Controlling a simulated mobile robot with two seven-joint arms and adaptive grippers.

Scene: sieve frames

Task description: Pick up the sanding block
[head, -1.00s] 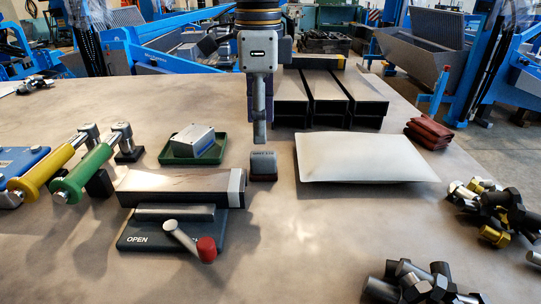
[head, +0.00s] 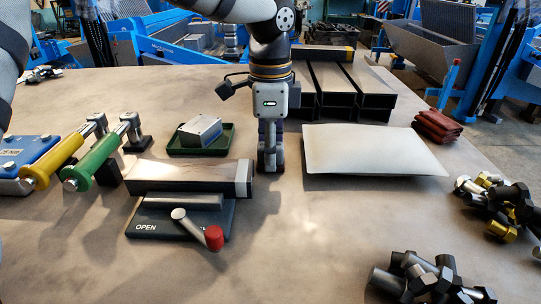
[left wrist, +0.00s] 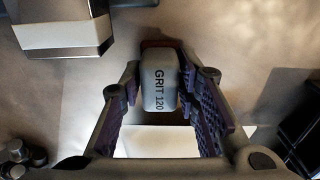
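The sanding block (left wrist: 160,82) is a small grey block marked GRIT 120 with a dark reddish base. It stands on the table between the fingers of my left gripper (left wrist: 160,72) in the left wrist view. The fingers are apart, one on each side of it, with what looks like a narrow gap; contact is not clear. In the head view my left gripper (head: 270,165) points straight down at table level and hides most of the block. My right gripper is not in view.
A clamp fixture marked OPEN (head: 150,228) stands just left of the gripper. A green tray (head: 178,153) holding a grey box is behind it. A white cushion (head: 370,152) lies to the right, with dark channels (head: 340,100) behind. Bolts (head: 425,280) lie front right. The front middle is clear.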

